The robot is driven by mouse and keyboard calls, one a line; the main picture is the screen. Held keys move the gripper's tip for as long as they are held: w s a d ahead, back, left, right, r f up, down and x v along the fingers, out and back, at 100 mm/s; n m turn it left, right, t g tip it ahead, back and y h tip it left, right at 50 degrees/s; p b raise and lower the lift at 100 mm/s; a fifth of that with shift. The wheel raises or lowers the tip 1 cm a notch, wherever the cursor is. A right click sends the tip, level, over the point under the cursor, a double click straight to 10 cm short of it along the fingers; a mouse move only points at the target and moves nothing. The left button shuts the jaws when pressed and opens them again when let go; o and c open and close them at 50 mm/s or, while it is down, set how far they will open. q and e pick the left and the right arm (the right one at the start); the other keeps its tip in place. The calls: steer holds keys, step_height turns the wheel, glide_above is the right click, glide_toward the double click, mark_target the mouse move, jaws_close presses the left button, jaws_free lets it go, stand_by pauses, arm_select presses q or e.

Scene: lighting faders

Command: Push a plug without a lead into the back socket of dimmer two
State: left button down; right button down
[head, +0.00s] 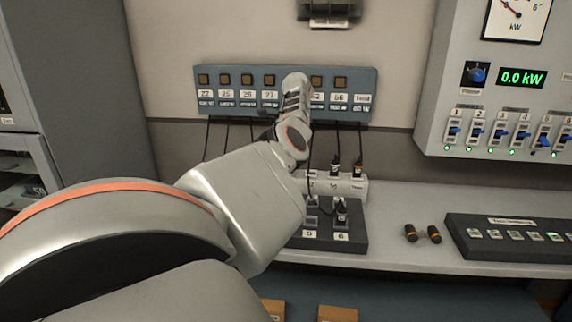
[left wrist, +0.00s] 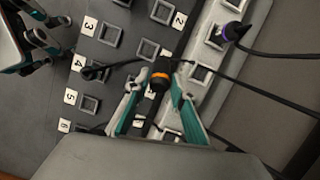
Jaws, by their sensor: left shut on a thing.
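My left gripper (left wrist: 160,85) is shut on a dark plug with an orange band (left wrist: 160,76), over the dimmer block in the left wrist view. No lead clearly leaves this plug; a black cable passes close by. The dark dimmer block (left wrist: 125,75) has numbered square sockets in two rows. The label 2 (left wrist: 180,20) is near the top, between an empty socket (left wrist: 162,12) and the pale strip. Whether the plug touches a socket cannot be told. In the head view my left arm hides the gripper and part of the block (head: 352,242). My right gripper (left wrist: 52,32) is at the left edge, fingers apart.
A pale socket strip (head: 354,188) with leaded plugs stands behind the block. Leads hang from the wall panel (head: 225,103). Two orange-banded plugs (head: 422,234) lie on the bench, left of a fader board (head: 512,237). A switch cabinet (head: 500,95) hangs at right.

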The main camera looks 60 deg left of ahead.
arm_select(q)
steer(key=s+a+n, duration=0.1)
steer(key=s+a+n+t+h, duration=0.1)
steer(key=s+n, duration=0.1)
steer(key=shift+s+r, duration=0.15)
steer(key=shift+s, duration=0.05)
steer(key=s+a+n+t+y+b, duration=0.25)
steer(key=s+n+t, duration=0.25)
steer(key=s+n, duration=0.7)
steer(key=shift+n, duration=0.5)
steer(key=shift+d+b+x, duration=0.15)
steer(key=shift+b+x, duration=0.25)
steer(key=shift+x, duration=0.85)
steer(key=shift+d+b+x, duration=0.1)
steer(key=shift+b+x, duration=0.25)
steer(key=shift+x, duration=0.85)
steer(key=shift+w+f, duration=0.1)
steer(key=shift+f, duration=0.4)
steer(key=shift+f+b, duration=0.1)
steer(key=shift+b, duration=0.35)
